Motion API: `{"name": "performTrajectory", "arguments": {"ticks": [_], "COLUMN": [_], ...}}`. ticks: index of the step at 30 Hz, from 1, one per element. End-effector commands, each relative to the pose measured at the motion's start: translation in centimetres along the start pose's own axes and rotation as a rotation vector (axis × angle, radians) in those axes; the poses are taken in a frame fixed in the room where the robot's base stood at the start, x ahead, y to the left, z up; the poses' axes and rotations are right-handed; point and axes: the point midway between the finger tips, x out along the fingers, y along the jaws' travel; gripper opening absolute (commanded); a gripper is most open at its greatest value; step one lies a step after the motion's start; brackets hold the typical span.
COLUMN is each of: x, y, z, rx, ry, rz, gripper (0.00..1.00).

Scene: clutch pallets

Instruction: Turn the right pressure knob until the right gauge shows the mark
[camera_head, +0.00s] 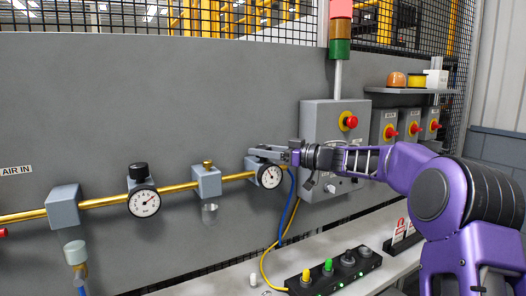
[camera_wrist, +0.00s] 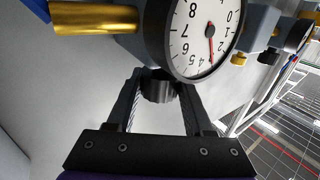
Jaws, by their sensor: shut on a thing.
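The right gauge (camera_head: 269,176) is a round white dial on the brass pipe. It also shows close up and turned on its side in the wrist view (camera_wrist: 190,30). Its red needle points between the 2 and the 4; I cannot make out a separate mark. The right pressure knob (camera_wrist: 158,90) is dark, ribbed and round, on the regulator body beside the dial. My gripper (camera_wrist: 158,80) is shut on this knob, one finger on each side. In the head view my gripper (camera_head: 262,154) hides the knob above the gauge.
The left gauge (camera_head: 144,201) with its black knob (camera_head: 138,171) sits further left on the same pipe. A grey control box (camera_head: 318,120) with a red button stands behind my arm. A black button strip (camera_head: 334,272) and cables lie below.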

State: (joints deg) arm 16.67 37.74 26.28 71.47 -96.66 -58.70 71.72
Motion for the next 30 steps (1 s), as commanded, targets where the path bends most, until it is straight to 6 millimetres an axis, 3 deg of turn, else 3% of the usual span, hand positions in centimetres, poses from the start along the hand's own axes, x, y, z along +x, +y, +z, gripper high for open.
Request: {"name": "performTrajectory", "arguments": {"ticks": [13,14,18,30], "x": [0.05,0.05,0.04,-0.63], "y": [-0.02,-0.03,-0.02,0.03], "z": [-0.23,-0.24,-0.2,-0.07], "rx": [-0.001,-0.001,-0.001,-0.001], "ry": [0.004,0.004,0.003,0.001], "rz": [-0.009,-0.009,-0.009,-0.008], "gripper": [0.0,0.55,0.81,0.82]}}
